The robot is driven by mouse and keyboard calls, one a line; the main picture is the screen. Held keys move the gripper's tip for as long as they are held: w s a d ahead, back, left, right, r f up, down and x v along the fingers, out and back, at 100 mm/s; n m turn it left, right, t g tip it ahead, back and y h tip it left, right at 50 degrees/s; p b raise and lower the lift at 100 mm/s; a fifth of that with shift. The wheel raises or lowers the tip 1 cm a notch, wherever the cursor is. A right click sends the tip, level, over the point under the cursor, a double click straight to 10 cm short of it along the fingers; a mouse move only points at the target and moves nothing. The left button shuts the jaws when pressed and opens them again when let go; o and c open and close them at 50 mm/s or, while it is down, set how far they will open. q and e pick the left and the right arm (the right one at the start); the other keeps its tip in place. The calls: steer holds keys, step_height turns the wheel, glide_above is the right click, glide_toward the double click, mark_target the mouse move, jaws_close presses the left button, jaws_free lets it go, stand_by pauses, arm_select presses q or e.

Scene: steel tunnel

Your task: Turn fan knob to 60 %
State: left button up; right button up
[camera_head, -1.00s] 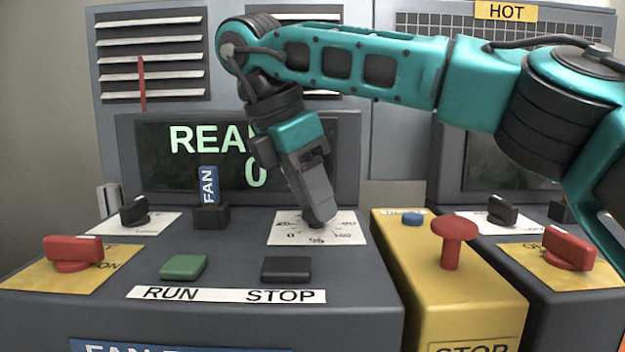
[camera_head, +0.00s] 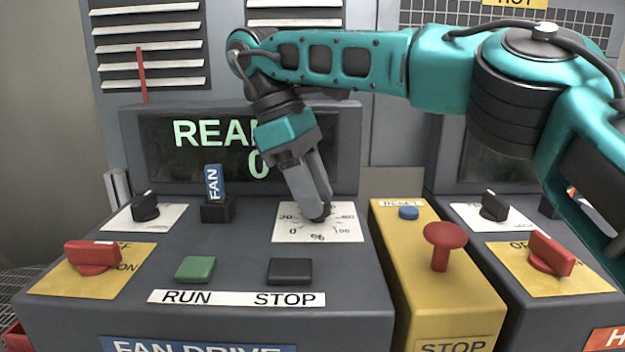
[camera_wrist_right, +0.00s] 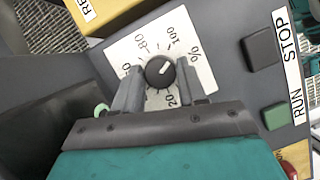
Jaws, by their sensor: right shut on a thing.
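The fan knob (camera_wrist_right: 160,71) is a small round black knob with a pale mark on its top, on a white dial plate (camera_head: 340,228) marked in percent. My right gripper (camera_head: 318,214) comes down on it from above. In the wrist view the two grey fingers (camera_wrist_right: 160,82) stand on either side of the knob, shut on it. The pale mark points to the upper right there, but I cannot read an exact percentage. In the head view the fingers hide most of the knob. The display (camera_head: 150,165) shows "REA" and a "0", partly covered by my arm. My left gripper is out of view.
Left of the dial are a blue FAN tag (camera_head: 214,182), a black switch (camera_head: 146,206) and a red switch (camera_head: 92,256). In front are the green RUN button (camera_head: 195,269) and black STOP button (camera_head: 290,271). A red mushroom button (camera_head: 445,240) stands on the yellow box at right.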

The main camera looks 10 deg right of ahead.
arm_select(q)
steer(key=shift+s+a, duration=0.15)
arm_select(e)
steer(key=shift+m, duration=0.3)
steer(key=o, duration=1.1)
steer(key=shift+c, duration=0.2)
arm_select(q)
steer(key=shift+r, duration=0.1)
arm_select(e)
steer(key=shift+r, duration=0.15)
arm_select(q)
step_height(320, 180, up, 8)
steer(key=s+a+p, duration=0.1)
steer(key=p, duration=1)
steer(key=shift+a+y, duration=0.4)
arm_select(e)
steer(key=v, duration=1.2)
steer(key=shift+r, duration=0.3)
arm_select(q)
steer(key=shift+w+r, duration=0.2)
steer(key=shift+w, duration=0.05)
arm_select(e)
steer(key=shift+w, duration=0.2)
